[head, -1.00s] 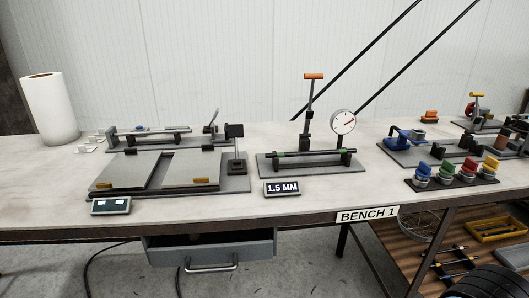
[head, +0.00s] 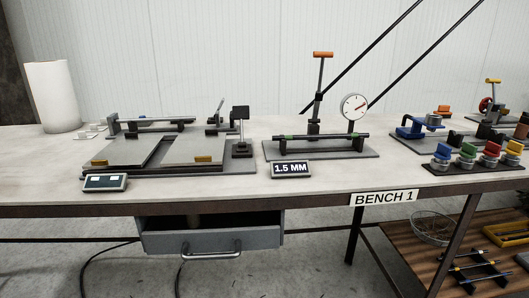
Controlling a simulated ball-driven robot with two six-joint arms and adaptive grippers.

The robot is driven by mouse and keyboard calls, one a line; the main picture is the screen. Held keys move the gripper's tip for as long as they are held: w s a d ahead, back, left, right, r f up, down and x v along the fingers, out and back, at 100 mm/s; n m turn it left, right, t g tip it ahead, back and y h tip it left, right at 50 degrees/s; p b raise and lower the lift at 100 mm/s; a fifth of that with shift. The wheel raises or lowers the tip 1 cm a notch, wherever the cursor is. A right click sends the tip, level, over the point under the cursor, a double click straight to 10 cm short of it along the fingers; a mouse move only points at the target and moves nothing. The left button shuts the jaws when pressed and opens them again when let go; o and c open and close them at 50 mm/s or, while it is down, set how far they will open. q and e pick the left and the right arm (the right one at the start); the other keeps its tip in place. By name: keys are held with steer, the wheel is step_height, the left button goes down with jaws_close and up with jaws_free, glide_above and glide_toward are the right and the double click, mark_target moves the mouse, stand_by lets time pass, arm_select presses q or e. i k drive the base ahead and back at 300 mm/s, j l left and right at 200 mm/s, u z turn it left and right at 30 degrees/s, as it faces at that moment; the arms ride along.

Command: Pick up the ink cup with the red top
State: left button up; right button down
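In the head view, the ink cup with the red top (head: 490,151) stands in a dark rack on the right part of the bench. It is in a row with a blue-topped cup (head: 442,154), a green-topped cup (head: 466,155) and a yellow-topped cup (head: 513,149). The red one is between the green and the yellow, and its metal-coloured lower part shows. Neither of my grippers shows in the view.
The bench (head: 230,192) carries a flat-plate fixture (head: 180,168), a dial gauge stand (head: 353,107), a "1.5 MM" sign (head: 291,169) and a paper roll (head: 52,96). A grey drawer (head: 210,232) hangs below. A lower shelf at right holds a wire basket (head: 433,227).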

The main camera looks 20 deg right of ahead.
mark_target(492, 150)
steer(key=z, duration=1.8)
